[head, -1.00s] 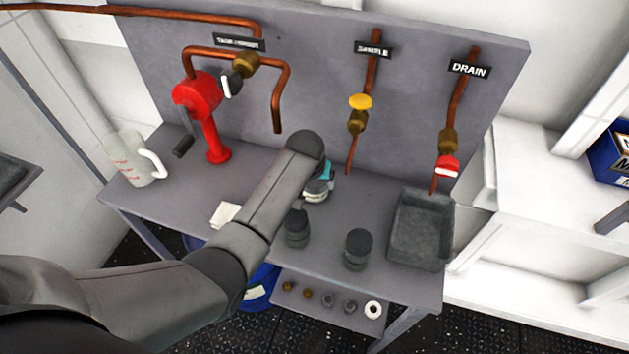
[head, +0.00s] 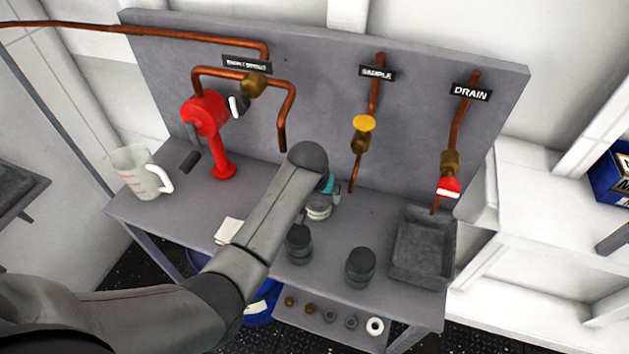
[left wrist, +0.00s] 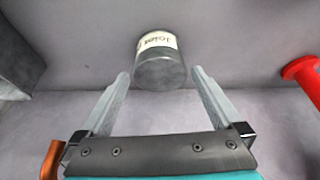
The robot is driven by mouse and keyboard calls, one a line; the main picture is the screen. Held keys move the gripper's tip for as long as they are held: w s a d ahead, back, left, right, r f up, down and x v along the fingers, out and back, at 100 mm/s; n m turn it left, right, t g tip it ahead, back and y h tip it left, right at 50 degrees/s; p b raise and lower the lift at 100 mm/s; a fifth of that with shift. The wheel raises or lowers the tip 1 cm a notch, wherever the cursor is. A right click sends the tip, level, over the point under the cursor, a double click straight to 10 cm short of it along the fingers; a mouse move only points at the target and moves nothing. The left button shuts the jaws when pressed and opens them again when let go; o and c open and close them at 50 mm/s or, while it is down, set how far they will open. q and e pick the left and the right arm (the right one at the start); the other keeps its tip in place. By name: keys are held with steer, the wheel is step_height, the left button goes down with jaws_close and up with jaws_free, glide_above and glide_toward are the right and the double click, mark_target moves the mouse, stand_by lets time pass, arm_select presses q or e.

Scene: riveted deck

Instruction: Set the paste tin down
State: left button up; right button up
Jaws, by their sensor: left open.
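The paste tin (head: 318,211), a small grey tin with a pale label, shows on the grey bench just beyond the end of my left arm in the head view. In the left wrist view the tin (left wrist: 160,68) lies between and a little past the fingertips of my left gripper (left wrist: 161,76), its label reading upside down. The gripper is open, with a gap on each side of the tin. In the head view my left gripper (head: 329,186) is mostly hidden behind my arm, with only a teal part clear. My right gripper is not in view.
A grey tray (head: 424,248) is at right, a red hand pump (head: 213,130) and a measuring jug (head: 139,172) at left. Copper pipes with valves hang on the back panel (head: 330,105).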

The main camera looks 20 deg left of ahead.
arm_select(q)
steer(key=p+v, duration=0.2)
steer(key=v, duration=0.6)
steer(key=shift+r, duration=0.25)
